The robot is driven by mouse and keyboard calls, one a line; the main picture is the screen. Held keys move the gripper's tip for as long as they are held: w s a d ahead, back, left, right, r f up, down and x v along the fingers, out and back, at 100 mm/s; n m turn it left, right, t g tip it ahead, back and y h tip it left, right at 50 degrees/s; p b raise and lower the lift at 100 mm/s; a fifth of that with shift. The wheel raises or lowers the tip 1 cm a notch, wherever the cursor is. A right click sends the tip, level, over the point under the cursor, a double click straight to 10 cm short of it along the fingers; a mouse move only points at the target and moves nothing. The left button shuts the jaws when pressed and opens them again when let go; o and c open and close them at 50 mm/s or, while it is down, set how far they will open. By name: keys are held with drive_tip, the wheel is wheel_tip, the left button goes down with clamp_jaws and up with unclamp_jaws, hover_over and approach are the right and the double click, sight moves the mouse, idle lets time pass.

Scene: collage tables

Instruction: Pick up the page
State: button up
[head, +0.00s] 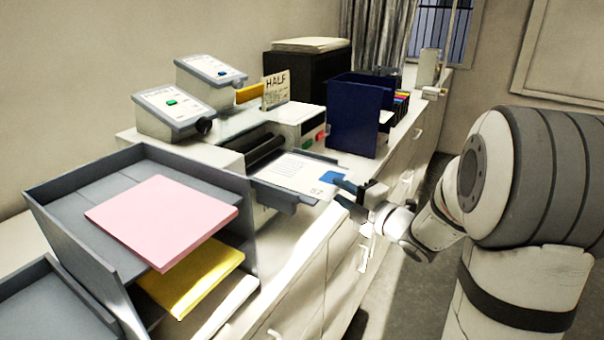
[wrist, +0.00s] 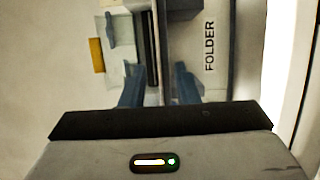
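The page (head: 300,171) is white with lines of grey print and a blue patch at its right corner. It lies on the tray at the front of the folding machine (head: 300,118). My gripper (head: 346,187) is at the page's right end, its blue fingers close to the blue patch. In the wrist view the two fingers of my gripper (wrist: 158,84) stand apart with a clear gap between them. I cannot make out the page's edges there. The machine's side, marked FOLDER (wrist: 209,60), shows to the right of the fingers.
A grey tray rack (head: 60,185) with pink (head: 165,218) and yellow (head: 195,278) sheets stands at the front left. A dark blue bin (head: 352,115) stands behind the page. Two button consoles (head: 172,110) are at the back left. The floor beside the cabinets is open.

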drive_tip(key=shift+c, duration=0.5)
clamp_jaws()
